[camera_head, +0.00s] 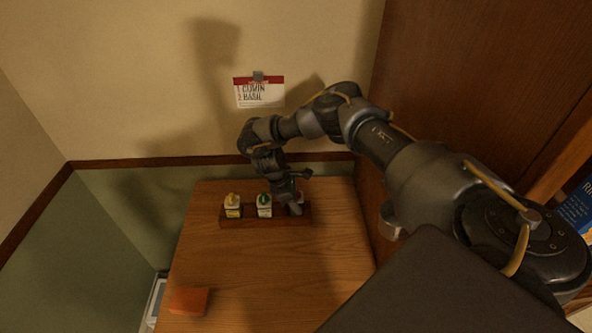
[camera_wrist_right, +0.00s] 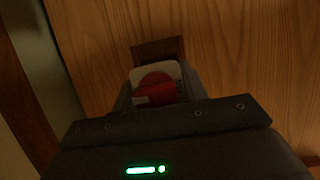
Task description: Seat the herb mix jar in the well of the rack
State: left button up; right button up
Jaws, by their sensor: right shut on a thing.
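The dark wooden rack (camera_head: 248,217) lies across the back of the wooden table. A yellow-topped jar (camera_head: 233,207) stands at its left and a green-topped jar (camera_head: 264,207) near its middle. My right gripper (camera_head: 293,200) is at the rack's right end, pointing down, shut on a red-topped jar, which I take for the herb mix jar (camera_wrist_right: 155,86). Its label cannot be read. The fingers hide most of the jar in the head view, so I cannot tell whether its base is in the well. The rack's end (camera_wrist_right: 158,47) shows beyond it in the wrist view. My left gripper is not in view.
A card reading "1 CUMIN 2 BASIL" (camera_head: 260,94) is clipped to the wall behind. An orange block (camera_head: 188,301) lies at the table's front left. The middle of the table (camera_head: 270,270) is clear. A brown wooden panel (camera_head: 460,80) rises on the right.

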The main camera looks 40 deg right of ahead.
jog(key=shift+w+f, duration=0.1)
jog(key=shift+f, duration=0.5)
jog(key=shift+f, duration=0.15)
jog(key=o, duration=1)
jog(key=shift+o, duration=0.2)
jog(key=shift+r, duration=0.2)
jog(key=b+v, duration=0.2)
jog(key=v, duration=1)
jog(key=shift+b, duration=0.35)
